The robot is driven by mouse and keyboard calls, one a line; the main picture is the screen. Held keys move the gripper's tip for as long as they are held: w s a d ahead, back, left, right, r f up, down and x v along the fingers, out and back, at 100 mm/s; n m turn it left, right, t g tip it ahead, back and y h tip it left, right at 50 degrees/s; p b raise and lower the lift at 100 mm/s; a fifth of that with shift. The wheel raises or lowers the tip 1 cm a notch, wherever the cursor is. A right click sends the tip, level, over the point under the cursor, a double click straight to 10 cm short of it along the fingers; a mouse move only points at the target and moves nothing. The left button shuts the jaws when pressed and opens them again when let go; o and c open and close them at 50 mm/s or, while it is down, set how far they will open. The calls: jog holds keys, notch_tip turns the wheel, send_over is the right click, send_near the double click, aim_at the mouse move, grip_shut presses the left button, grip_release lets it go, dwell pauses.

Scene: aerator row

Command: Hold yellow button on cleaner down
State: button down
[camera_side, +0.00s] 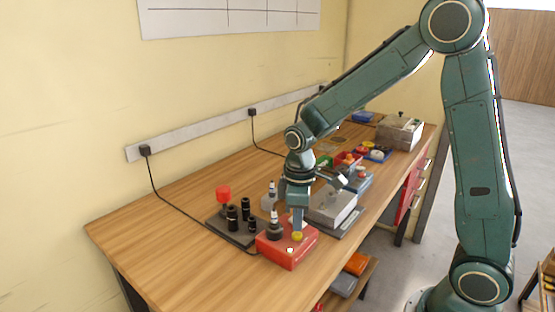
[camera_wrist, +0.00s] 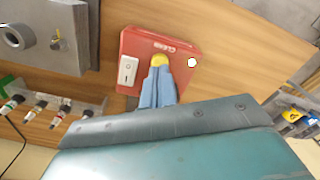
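The cleaner is a red box (camera_side: 288,257) near the front of the bench; it also shows in the wrist view (camera_wrist: 131,42), with lettering on its top. Its round yellow button (camera_side: 297,236) is also in the wrist view (camera_wrist: 160,60), partly hidden by my fingertips. My gripper (camera_side: 297,228) points down over the box. In the wrist view its two blue fingers (camera_wrist: 158,68) are together with nothing between them, and their tips overlap the button's edge. I cannot tell whether they touch or press it.
A white rocker switch (camera_wrist: 127,70) and a white knob (camera_wrist: 192,62) are on the box. A grey metal box (camera_side: 331,207) stands close behind it. A dark tray (camera_side: 232,229) with black bottles is to the left. The bench's near left end (camera_side: 140,240) is clear.

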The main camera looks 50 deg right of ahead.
jog(key=shift+f, duration=1)
jog(key=shift+r, duration=0.15)
dwell(3.0)
jog(key=shift+r, duration=2.9)
jog(key=shift+r, duration=0.15)
notch_tip(320, 180, up, 8)
jog(key=shift+f, duration=0.25)
jog(key=s+r+m+t, duration=0.1)
jog(key=s+m+t, duration=0.1)
jog(key=s, duration=0.7)
jog(key=s+a+r+m+t, duration=0.1)
jog(key=s+r+m+t, duration=0.1)
jog(key=s, duration=0.6)
jog(key=shift+s+r+m+t, duration=0.3)
jog(key=shift+s+m+t, duration=0.1)
jog(key=shift+m+t, duration=0.5)
